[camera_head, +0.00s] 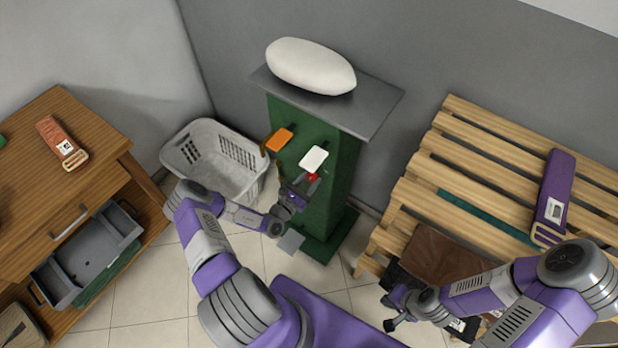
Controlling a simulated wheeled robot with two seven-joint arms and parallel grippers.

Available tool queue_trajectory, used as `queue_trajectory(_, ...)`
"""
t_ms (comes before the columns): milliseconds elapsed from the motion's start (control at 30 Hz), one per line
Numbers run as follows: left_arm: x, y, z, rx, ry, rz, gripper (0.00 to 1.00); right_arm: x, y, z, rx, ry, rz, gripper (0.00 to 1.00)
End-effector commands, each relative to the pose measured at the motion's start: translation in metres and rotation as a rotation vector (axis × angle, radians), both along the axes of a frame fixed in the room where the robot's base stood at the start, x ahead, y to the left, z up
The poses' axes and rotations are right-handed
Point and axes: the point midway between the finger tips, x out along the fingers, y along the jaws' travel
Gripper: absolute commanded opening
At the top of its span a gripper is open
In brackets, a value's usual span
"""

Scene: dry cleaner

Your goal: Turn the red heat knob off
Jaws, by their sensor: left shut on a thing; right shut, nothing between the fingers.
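The red heat knob (313,177) is on the front of the green press stand, just below a white square piece. Only a small part of the red shows. My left gripper (307,184) reaches the stand from the left and is shut on the knob, its fingers partly covering it. The knob's angle cannot be read from here. My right gripper (389,312) is at the lower right, away from the stand, shut and empty.
The green stand (345,170) has a grey top (376,102) bearing a white padded form (310,66). An orange piece (279,140) and the white piece (313,159) project from it. A grey basket (180,149) stands left; a slatted wooden bench (415,190) stands right.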

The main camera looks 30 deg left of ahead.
Motion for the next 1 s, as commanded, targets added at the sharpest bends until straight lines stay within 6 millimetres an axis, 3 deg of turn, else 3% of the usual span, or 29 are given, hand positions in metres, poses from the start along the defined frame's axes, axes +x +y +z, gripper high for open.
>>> queue_trajectory(600,-0.001,-0.003,-0.001,-0.574,0.049,-0.002,0.14,0.0,0.0,0.016,0.0,0.0,0.0,0.0)
queue_trajectory(1000,-0.001,-0.004,-0.002,-0.814,0.069,-0.002,0.14,0.0,0.0,0.019,0.0,0.0,0.0,0.0)
